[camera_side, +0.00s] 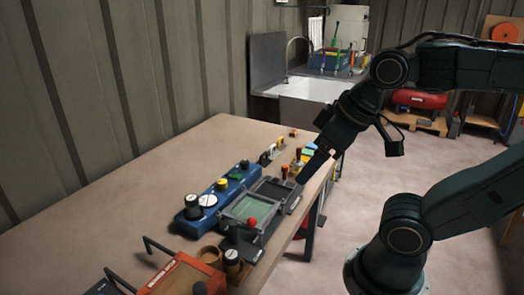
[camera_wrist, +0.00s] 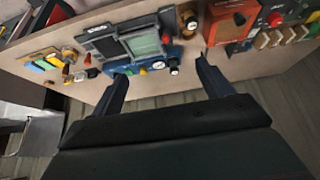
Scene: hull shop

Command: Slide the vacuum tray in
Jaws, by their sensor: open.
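A grey flat framed unit with a pale green panel (camera_side: 246,206) lies on the bench in the side view; it also shows in the wrist view (camera_wrist: 143,45). A red knob (camera_side: 252,222) stands at its front. A dark flat section (camera_side: 272,190) adjoins the green panel; I cannot tell which part is the vacuum tray, or how far in it sits. A blue unit with knobs and a gauge (camera_side: 212,198) lies along the unit's left side. My gripper (camera_side: 306,172) is above the bench near the unit's far right end. In the wrist view, my gripper (camera_wrist: 161,66) is open and empty.
An orange-red box (camera_side: 178,276) and a round brown container (camera_side: 210,256) stand at the near end. Small knobs and coloured pieces (camera_side: 283,150) lie at the far end. The bench left of the blue unit (camera_side: 150,195) is clear. A sink (camera_side: 305,90) stands behind.

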